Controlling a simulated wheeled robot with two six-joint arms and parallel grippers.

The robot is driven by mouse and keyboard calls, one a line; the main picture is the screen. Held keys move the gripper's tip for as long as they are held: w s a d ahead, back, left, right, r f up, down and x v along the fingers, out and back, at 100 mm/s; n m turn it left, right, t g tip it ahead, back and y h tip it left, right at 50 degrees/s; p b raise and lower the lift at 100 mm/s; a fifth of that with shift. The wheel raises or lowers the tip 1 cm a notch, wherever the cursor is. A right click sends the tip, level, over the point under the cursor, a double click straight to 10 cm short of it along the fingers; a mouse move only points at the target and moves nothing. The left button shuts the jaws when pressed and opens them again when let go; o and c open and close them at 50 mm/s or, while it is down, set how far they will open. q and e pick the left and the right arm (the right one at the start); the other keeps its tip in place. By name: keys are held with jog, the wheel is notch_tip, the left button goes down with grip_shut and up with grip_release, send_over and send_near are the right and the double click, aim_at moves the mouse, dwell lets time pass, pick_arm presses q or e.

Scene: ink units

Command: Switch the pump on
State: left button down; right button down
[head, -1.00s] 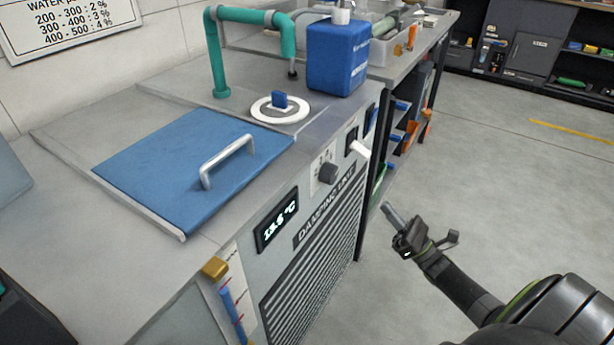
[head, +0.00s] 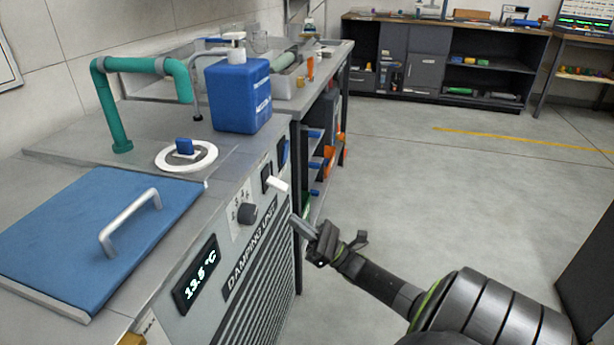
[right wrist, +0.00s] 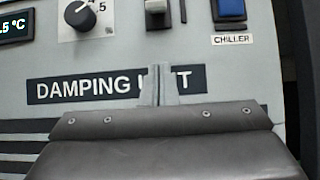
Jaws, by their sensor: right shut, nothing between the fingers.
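The damping unit's front panel (head: 212,232) carries a white lever switch (head: 277,184) on a dark plate, right of a black dial (head: 247,214). The lever also shows at the top of the right wrist view (right wrist: 157,8), cut off by the edge. A blue switch (right wrist: 232,10) labelled CHILLER is to its right. No label reading pump is legible. My right gripper (head: 296,222) is shut and empty, in front of the panel and below the lever; in the right wrist view its fingertips (right wrist: 158,75) overlap the DAMPING UNIT lettering. Contact cannot be told. My left gripper is not in view.
A blue lid (head: 75,235) with a handle, a green pipe (head: 110,105) and a blue bottle (head: 238,95) are on the unit's top. A temperature display (head: 196,275) is on its front. A shelved bench (head: 325,85) stands behind. The floor to the right is open.

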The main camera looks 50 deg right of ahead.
aim_at(277, 185)
jog(key=x, duration=0.5)
jog(key=shift+w+a+r, duration=0.1)
jog(key=shift+r, duration=0.3)
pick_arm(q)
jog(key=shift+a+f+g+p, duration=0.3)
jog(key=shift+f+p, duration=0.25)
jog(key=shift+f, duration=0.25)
pick_arm(e)
jog(key=r, duration=0.1)
jog(key=s+r, duration=0.1)
jog(key=r, duration=0.1)
jog(key=shift+s+d, duration=0.25)
jog(key=shift+d, duration=0.15)
pick_arm(q)
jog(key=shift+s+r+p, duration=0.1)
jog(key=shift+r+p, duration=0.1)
jog(key=shift+p, duration=0.15)
pick_arm(e)
jog(key=shift+r, duration=0.1)
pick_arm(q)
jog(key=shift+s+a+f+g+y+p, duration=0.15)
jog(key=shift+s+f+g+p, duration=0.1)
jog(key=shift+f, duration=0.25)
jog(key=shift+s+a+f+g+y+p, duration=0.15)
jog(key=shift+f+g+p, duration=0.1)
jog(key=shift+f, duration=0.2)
pick_arm(e)
jog(key=shift+s+d+g, duration=0.1)
jog(key=shift+s+g, duration=0.05)
jog(key=shift+g, duration=0.15)
